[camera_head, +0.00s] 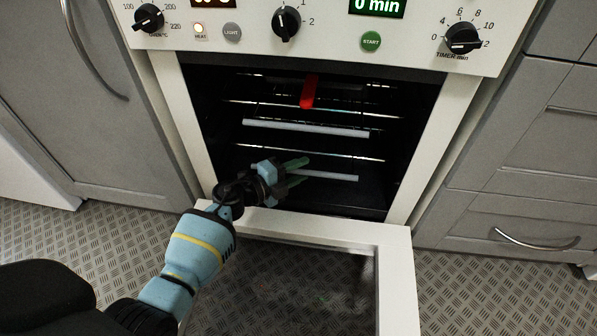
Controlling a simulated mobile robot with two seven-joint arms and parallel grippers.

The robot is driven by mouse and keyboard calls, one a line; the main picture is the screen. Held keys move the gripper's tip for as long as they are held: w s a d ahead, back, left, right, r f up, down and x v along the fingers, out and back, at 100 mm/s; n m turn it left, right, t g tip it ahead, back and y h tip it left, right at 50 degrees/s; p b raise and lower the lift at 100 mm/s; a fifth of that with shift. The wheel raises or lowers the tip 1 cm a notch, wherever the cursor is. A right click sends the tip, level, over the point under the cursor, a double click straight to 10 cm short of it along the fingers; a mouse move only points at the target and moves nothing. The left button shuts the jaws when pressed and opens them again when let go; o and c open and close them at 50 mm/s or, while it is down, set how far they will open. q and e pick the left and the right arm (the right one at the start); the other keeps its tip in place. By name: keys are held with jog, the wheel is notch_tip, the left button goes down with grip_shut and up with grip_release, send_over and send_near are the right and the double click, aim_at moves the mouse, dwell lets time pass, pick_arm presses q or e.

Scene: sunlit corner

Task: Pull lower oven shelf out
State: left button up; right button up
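The oven (463,115) is open, with its door (398,270) folded down toward me. The lower shelf (335,176) shows as a pale front bar low inside the cavity. The upper shelf (305,128) has a similar bar above it. My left gripper (300,171) reaches over the door from the left to the left part of the lower bar. Its greenish fingers are apart, one above and one below the bar in the picture. I cannot tell whether they touch it. The gripper hides the bar's left end. My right gripper is out of view.
A red object (309,91) sits high inside the oven, above the upper bar. The control panel (330,40) with knobs overhangs the opening. Grey cabinets (90,90) stand on the left and grey drawers (530,150) on the right. The patterned floor (480,290) is clear at right.

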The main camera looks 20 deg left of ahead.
pick_arm(q)
jog(key=c, duration=0.6)
grip_shut()
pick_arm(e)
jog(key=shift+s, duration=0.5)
